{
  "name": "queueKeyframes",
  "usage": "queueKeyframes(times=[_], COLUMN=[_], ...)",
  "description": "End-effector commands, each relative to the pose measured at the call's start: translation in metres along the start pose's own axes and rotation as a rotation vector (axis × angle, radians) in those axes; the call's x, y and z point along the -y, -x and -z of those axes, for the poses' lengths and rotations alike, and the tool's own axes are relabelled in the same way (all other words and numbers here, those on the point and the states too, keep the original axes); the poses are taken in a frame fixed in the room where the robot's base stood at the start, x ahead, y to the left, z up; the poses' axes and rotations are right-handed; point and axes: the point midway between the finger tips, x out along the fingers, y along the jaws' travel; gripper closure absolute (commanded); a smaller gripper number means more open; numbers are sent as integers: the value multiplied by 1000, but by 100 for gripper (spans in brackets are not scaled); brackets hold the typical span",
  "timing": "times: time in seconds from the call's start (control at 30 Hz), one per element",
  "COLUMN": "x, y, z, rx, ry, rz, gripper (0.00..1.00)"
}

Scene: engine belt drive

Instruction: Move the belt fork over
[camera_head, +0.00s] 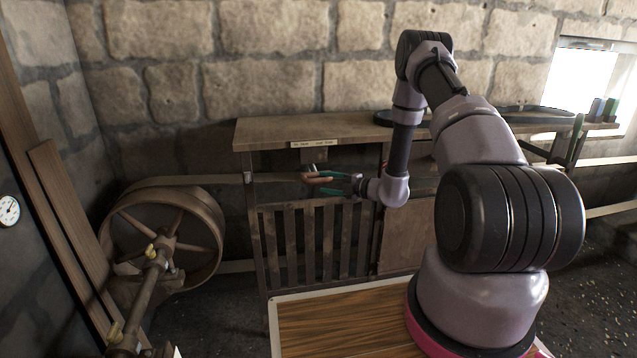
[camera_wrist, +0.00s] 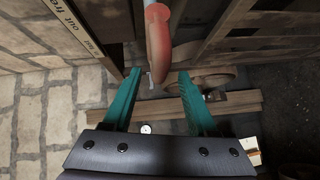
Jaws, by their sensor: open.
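The belt fork's handle (camera_head: 317,179) is a reddish-brown grip at the front of the wooden bench, under a small white label. In the wrist view the handle (camera_wrist: 158,42) comes down from the top edge, and its lower end lies between the teal fingertips. My gripper (camera_head: 327,181) is open at the handle. In the wrist view my gripper (camera_wrist: 159,76) has a finger on each side of the handle's end, with visible gaps. Contact cannot be made out. The fork's prongs cannot be made out.
A large belt wheel (camera_head: 165,236) with a flat belt (camera_head: 225,180) stands at the left; the belt runs toward the bench (camera_head: 270,131). A slatted guard (camera_head: 315,243) is below the handle. The white label (camera_head: 314,142) is on the bench edge. A stone wall is behind.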

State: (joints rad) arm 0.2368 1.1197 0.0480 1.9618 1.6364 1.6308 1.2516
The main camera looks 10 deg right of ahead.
Motion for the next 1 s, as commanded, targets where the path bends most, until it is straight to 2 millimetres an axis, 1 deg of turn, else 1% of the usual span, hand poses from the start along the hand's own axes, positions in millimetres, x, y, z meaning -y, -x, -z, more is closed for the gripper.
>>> queueKeyframes(times=[0.03, 0.1, 0.23, 0.37, 0.6, 0.67, 0.7, 0.73, 0.77, 1.0], x=[0, 0, 0, 0, 0, 0, 0, 0, 0, 0], y=[-9, -19, -31, -36, -37, -37, -37, -37, -36, -36], z=[1, 1, 0, 0, 0, 0, 0, 0, 0, 0], rx=[-2, -3, -1, -1, 0, 0, 0, 0, 0, 0], ry=[1, 1, 0, 0, 0, 0, 0, 0, 0, 0], rz=[0, 0, 1, 0, 0, 0, 0, 0, 0, 1], gripper=[42, 42, 42, 42, 42, 65, 80, 92, 100, 100])
